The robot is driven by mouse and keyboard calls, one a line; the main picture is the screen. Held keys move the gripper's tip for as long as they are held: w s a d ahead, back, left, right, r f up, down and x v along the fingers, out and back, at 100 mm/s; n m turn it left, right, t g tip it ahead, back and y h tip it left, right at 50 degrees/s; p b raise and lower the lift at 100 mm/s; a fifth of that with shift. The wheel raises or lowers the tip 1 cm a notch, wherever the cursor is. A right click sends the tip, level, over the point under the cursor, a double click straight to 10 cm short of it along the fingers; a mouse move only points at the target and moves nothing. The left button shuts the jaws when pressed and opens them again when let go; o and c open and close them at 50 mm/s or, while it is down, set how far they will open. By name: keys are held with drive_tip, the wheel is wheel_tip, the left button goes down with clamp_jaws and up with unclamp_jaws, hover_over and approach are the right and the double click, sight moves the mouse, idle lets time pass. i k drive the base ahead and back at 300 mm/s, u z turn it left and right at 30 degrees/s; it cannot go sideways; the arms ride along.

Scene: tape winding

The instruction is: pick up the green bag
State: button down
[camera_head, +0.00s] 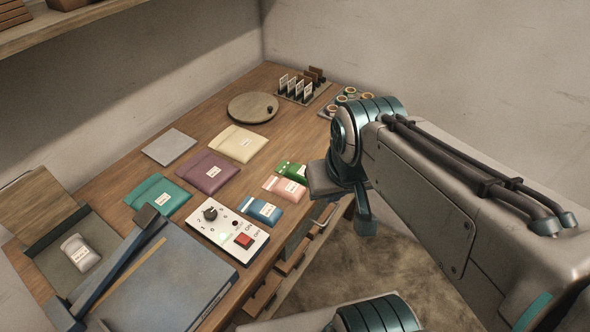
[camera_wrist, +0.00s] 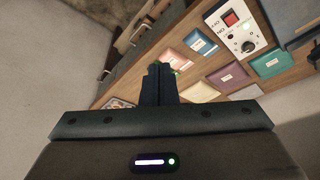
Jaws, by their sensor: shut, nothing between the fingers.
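The small green bag (camera_head: 291,171) with a white label lies flat on the wooden desk near its right edge, just behind the pink bag (camera_head: 283,188). In the wrist view only a bit of green (camera_wrist: 176,71) shows beside my fingertips; my fingers hide the rest. My gripper (camera_head: 366,226) is off the desk's right edge, apart from the green bag and to its right, fingers pointing down. In the wrist view my gripper (camera_wrist: 158,68) has its fingers together with nothing held.
A blue bag (camera_head: 263,211) and a control box (camera_head: 228,232) stand nearer along the edge. Larger teal (camera_head: 158,194), purple (camera_head: 208,173) and cream (camera_head: 237,143) bags lie left. A round board (camera_head: 252,107), card rack (camera_head: 302,86) and tray of rolls (camera_head: 345,101) are behind. Drawers (camera_head: 290,262) are below.

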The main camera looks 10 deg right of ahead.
sight(294, 171)
drive_tip(key=k, duration=0.95)
drive_tip(key=z, duration=1.05)
drive_tip(key=i, duration=1)
drive_tip(key=u, duration=0.65)
drive_tip(key=i, duration=0.75)
drive_tip(key=u, duration=0.7)
